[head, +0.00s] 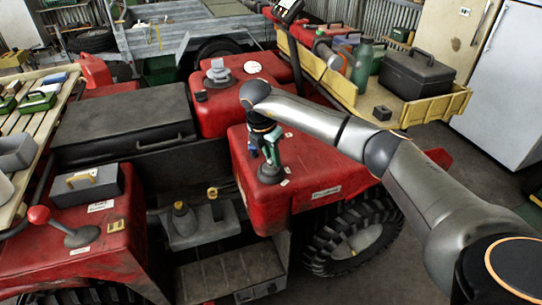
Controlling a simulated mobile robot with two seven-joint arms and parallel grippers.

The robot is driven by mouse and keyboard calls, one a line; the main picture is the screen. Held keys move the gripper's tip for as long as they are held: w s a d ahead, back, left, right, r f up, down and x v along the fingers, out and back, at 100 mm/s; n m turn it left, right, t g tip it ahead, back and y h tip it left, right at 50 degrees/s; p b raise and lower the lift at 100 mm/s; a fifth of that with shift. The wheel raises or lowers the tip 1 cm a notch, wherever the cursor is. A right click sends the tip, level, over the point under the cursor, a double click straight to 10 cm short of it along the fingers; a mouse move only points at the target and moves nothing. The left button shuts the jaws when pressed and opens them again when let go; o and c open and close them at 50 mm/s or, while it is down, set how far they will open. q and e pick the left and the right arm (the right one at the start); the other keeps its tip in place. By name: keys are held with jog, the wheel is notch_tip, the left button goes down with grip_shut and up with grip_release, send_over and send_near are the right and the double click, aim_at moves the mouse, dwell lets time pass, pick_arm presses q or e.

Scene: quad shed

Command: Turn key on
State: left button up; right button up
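My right arm reaches in from the right, and its gripper (268,158) points down over the red fender (310,170) of the quad. Its fingertips are just above or at a dark round mount (271,174) on the fender. I take this mount to be the key switch, but it is too small to be sure. The key itself cannot be made out; the fingers cover that spot. Whether the fingers are open or closed on something is not clear. My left gripper is not in view.
A wooden tray (432,107) at the back right holds a black toolbox (416,75) and a green bottle (362,66). A slatted rack (25,123) is at left.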

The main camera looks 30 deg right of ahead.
jog(key=shift+o, duration=1.4)
jog(key=shift+d, duration=0.1)
jog(key=shift+o, duration=0.3)
notch_tip(320, 180, up, 8)
jog(key=p, duration=0.6)
jog(key=shift+r, duration=0.1)
